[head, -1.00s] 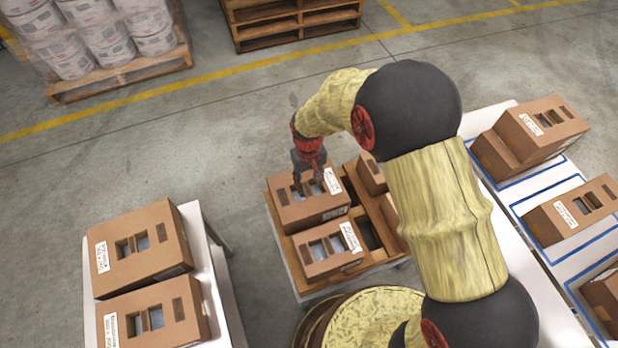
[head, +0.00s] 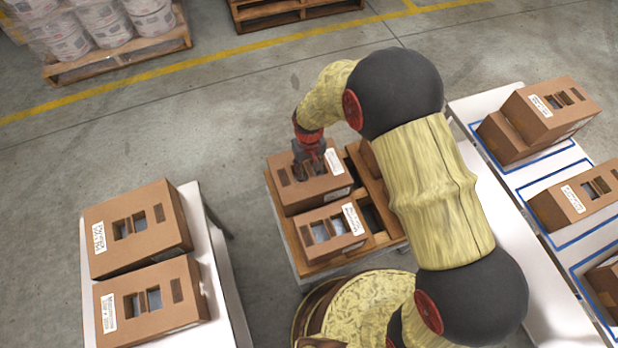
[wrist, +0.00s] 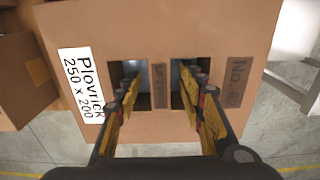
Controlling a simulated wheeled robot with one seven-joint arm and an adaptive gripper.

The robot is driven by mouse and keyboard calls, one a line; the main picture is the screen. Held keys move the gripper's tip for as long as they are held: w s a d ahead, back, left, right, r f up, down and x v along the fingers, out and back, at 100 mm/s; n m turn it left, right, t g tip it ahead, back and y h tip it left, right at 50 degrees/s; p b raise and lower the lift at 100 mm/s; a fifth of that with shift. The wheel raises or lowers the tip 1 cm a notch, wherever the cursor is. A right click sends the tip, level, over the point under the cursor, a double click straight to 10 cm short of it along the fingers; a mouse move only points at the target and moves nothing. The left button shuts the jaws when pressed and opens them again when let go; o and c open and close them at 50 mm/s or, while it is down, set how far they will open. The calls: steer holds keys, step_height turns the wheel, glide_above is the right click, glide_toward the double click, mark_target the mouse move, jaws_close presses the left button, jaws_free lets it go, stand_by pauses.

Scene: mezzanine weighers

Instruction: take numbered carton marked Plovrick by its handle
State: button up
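The carton marked Plovrick (wrist: 195,20) is brown, with a white label on its left that reads "Plovrick 250 x 200". Two square cutouts in its top leave a narrow cardboard strip, the handle (wrist: 160,88), between them. In the head view the carton (head: 318,196) sits at the back left of a wooden tray. My gripper (head: 309,172) is directly over its top. In the wrist view the open fingers (wrist: 159,92) straddle the handle, one at each cutout, with gaps to the strip. The exact depth of the tips is hard to tell.
Another carton (head: 333,231) stands close in front in the wooden tray (head: 325,262). Two cartons stand on the left white table (head: 215,285). Several more stand on the right table (head: 490,105) with blue-outlined spaces. Pallets lie on the floor behind.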

steer(key=shift+r, duration=0.1)
steer(key=shift+c, duration=0.5)
jaws_close()
stand_by(0.6)
